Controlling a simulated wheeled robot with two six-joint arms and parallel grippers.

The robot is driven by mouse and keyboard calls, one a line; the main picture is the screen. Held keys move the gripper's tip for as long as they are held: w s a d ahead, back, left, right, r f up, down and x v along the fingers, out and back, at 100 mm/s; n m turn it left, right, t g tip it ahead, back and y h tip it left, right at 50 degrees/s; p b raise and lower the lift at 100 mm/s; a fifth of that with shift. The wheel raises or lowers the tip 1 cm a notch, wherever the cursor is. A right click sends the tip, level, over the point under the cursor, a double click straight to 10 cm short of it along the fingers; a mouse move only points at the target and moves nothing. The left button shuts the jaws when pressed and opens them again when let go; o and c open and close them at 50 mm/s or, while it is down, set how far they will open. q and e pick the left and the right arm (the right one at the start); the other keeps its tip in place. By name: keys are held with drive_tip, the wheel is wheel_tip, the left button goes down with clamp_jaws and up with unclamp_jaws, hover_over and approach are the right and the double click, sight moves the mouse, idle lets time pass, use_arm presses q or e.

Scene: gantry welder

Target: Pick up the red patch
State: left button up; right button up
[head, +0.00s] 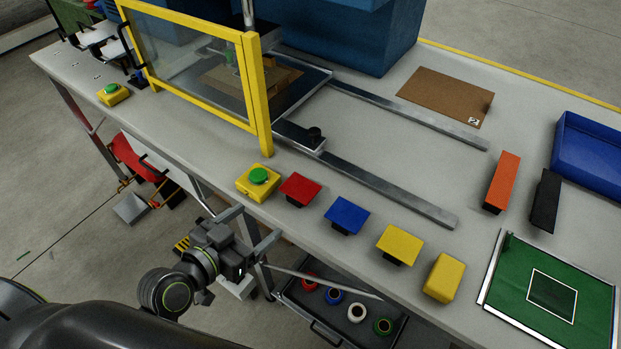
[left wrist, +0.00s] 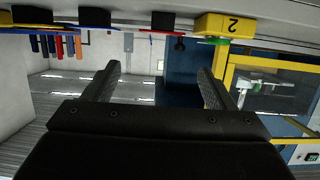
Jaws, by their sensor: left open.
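The red patch (head: 300,188) is a flat red square on a small black block, near the table's front edge, between the yellow button box and the blue patch (head: 347,213). In the left wrist view, which looks upside down, a thin red edge with a black block (left wrist: 160,31) shows at the top, beyond the fingers. My left gripper (head: 253,228) is open and empty, in front of the table edge and left of and nearer than the red patch. Its two fingers (left wrist: 158,70) are spread apart in the left wrist view. My right gripper is not in view.
The yellow button box (head: 258,182) with a green button stands just left of the red patch; it also shows in the left wrist view (left wrist: 220,25). A yellow patch (head: 400,243) and yellow block (head: 444,278) lie to the right. A yellow-framed guard (head: 258,95) stands behind.

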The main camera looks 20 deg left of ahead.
use_arm(q)
drive_tip(key=p, duration=0.3)
approach(299, 189)
drive_tip(key=x, duration=0.4)
drive_tip(key=shift+w+d+r, duration=0.15)
drive_tip(key=shift+r, duration=0.15)
drive_tip(key=shift+w+d+f, duration=0.15)
drive_tip(key=shift+w+f, duration=0.05)
drive_tip(key=shift+w, duration=0.25)
drive_tip(key=shift+p+x, duration=0.9)
drive_tip(key=shift+x, duration=0.95)
drive_tip(key=shift+w+d+f, duration=0.15)
drive_tip(key=shift+w+f, duration=0.35)
drive_tip(key=shift+w, duration=0.2)
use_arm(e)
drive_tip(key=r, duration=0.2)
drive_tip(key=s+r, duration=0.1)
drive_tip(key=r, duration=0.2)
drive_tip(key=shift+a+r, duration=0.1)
use_arm(q)
drive_tip(key=c, duration=0.6)
